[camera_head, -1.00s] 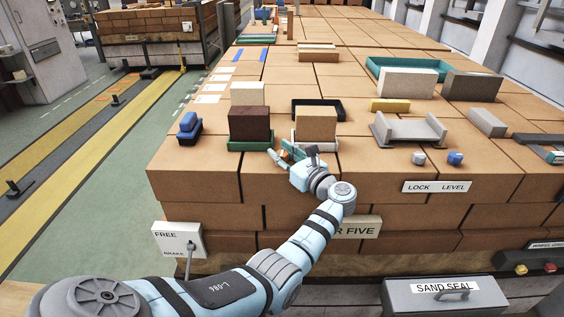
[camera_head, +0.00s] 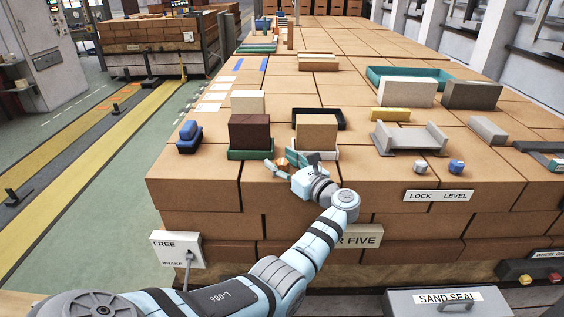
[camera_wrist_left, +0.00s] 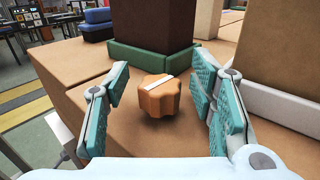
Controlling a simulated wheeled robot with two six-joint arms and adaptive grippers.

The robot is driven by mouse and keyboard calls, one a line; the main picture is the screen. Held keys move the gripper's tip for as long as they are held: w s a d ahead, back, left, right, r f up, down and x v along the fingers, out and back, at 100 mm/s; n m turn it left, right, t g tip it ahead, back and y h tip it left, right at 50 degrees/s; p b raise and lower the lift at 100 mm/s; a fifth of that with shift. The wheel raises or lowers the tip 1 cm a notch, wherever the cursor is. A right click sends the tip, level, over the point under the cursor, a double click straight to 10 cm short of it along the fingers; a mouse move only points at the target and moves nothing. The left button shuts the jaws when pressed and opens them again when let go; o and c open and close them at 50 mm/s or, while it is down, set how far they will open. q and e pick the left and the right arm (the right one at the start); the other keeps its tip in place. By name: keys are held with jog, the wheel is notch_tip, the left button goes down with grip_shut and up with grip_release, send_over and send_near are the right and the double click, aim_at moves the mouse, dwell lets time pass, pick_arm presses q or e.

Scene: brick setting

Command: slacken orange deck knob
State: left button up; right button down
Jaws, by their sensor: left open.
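The orange deck knob (camera_wrist_left: 160,96) is a lobed knob with a pale bar across its top. It sits on the brown block deck in front of the green tray (camera_wrist_left: 140,61) that holds a dark brown block (camera_wrist_left: 142,20). In the left wrist view it stands between the teal fingers of my left gripper (camera_wrist_left: 160,112), with a gap on each side. In the head view the knob (camera_head: 282,162) is partly hidden by my left gripper (camera_head: 284,167), which is open around it. My right gripper is not in view.
A white tray (camera_head: 327,154) with a tan block (camera_head: 316,131) stands right of the knob. A blue object (camera_head: 189,137) stands at the left edge. Grey and blue knobs (camera_head: 456,166) lie further right by the LOCK LEVEL plate (camera_head: 438,195). The deck in front is clear.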

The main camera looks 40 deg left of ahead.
pick_arm(q)
jog(key=v, duration=1.2)
